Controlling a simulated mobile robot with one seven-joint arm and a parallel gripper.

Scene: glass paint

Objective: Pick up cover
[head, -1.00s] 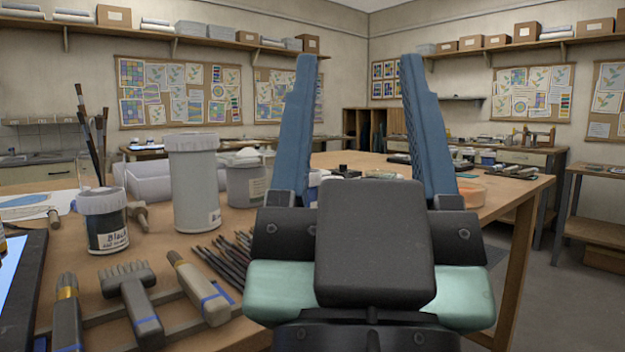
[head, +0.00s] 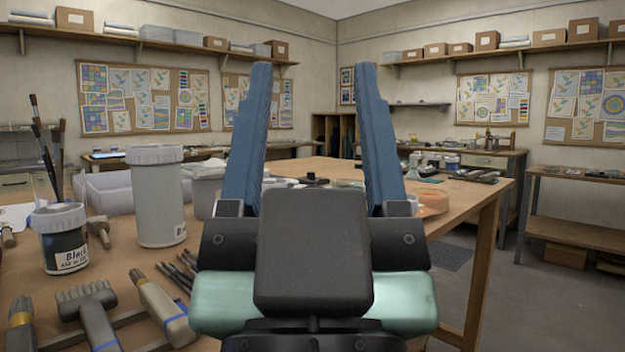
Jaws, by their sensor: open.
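I cannot tell for sure which thing is the cover. A tall grey jar (head: 160,205) with a pale lid on top stands upright on the wooden table, left of my gripper. A shorter jar of black paint (head: 63,252) with a whitish lid (head: 58,217) stands farther left. My gripper (head: 312,70) is open and empty, with its two blue fingers pointing up and wide apart in the middle of the view. It touches neither jar. My gripper's body hides part of the table and a grey tub (head: 205,190) behind it.
Brushes (head: 155,305) lie at the front left, and upright brushes (head: 45,140) stand behind the black paint jar. An orange round item (head: 433,203) lies near the table's right edge (head: 480,205). Open floor (head: 490,300) lies right of the table.

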